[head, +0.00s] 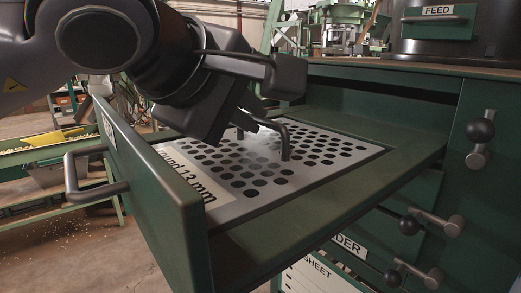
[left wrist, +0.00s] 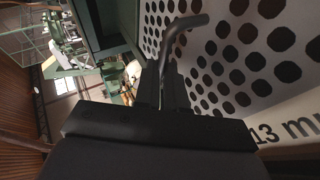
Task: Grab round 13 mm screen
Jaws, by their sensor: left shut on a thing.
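The round 13 mm screen (head: 262,202) is a flat grey plate with rows of round dark holes. It lies in the open green drawer (head: 160,205), and its label (head: 185,180) reads "ound 13 mm", the rest being cut off. A dark bent handle (head: 286,147) rises from the plate. My left gripper (head: 256,122) reaches down over the screen and is shut on this handle. In the left wrist view the fingers (left wrist: 165,85) close around the handle (left wrist: 183,28), with the screen (left wrist: 232,70) beyond. My right gripper is not in view.
The drawer's front panel with its bar handle (head: 70,178) stands at left. Black-knobbed levers (head: 480,135) stick out of the cabinet at right. A dark bin labelled FEED (head: 437,22) is on top. A drawer labelled "SHEET" (head: 318,275) is below.

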